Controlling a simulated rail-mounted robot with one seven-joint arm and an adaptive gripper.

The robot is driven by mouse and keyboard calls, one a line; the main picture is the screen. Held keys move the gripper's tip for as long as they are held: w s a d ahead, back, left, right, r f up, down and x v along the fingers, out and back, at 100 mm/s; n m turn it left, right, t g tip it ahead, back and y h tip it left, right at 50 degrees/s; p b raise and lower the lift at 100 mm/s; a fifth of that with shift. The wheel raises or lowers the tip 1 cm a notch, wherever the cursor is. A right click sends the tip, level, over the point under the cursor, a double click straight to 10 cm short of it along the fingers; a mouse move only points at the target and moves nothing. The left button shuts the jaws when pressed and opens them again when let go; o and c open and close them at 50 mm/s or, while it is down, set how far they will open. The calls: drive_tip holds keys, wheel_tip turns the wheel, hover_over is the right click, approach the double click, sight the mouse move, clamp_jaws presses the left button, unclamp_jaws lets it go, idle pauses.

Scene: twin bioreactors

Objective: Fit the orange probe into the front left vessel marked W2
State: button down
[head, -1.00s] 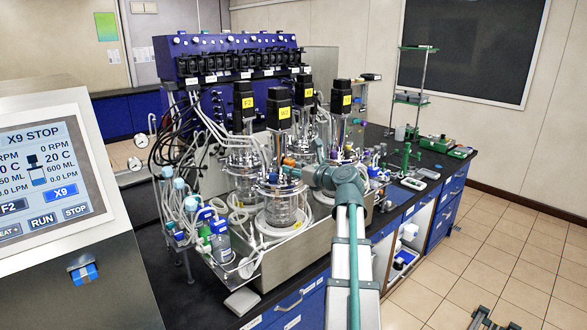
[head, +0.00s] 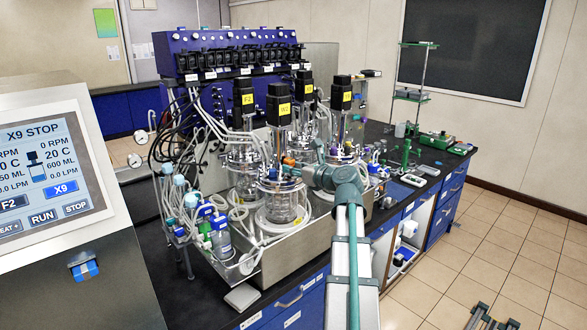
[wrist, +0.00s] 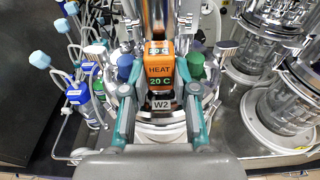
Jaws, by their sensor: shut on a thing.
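The front left vessel W2 (head: 279,208) is a glass jar with a metal lid and a black motor (head: 279,104) with a yellow W2 label above it. My gripper (wrist: 159,92) is at its lid, with a teal finger on each side of an orange body reading HEAT and 20 C (wrist: 160,68). A W2 tag (wrist: 161,104) shows just below it. A small orange patch (head: 289,161) shows at the lid in the head view, left of my gripper. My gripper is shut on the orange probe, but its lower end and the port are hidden.
A blue cap (wrist: 125,66) and a green cap (wrist: 195,66) stand close beside my fingers. Other vessels (wrist: 285,105) crowd the right. Blue-capped bottles and tubes (wrist: 95,100) stand at the left. Hoses run behind the lid.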

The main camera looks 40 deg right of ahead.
drive_tip(key=shift+f, duration=0.1)
drive_tip(key=c, duration=0.8)
unclamp_jaws()
drive_tip(key=s+r, duration=0.1)
drive_tip(key=s, duration=1.1)
drive_tip(key=shift+d+r, duration=0.2)
drive_tip(key=shift+r, duration=0.2)
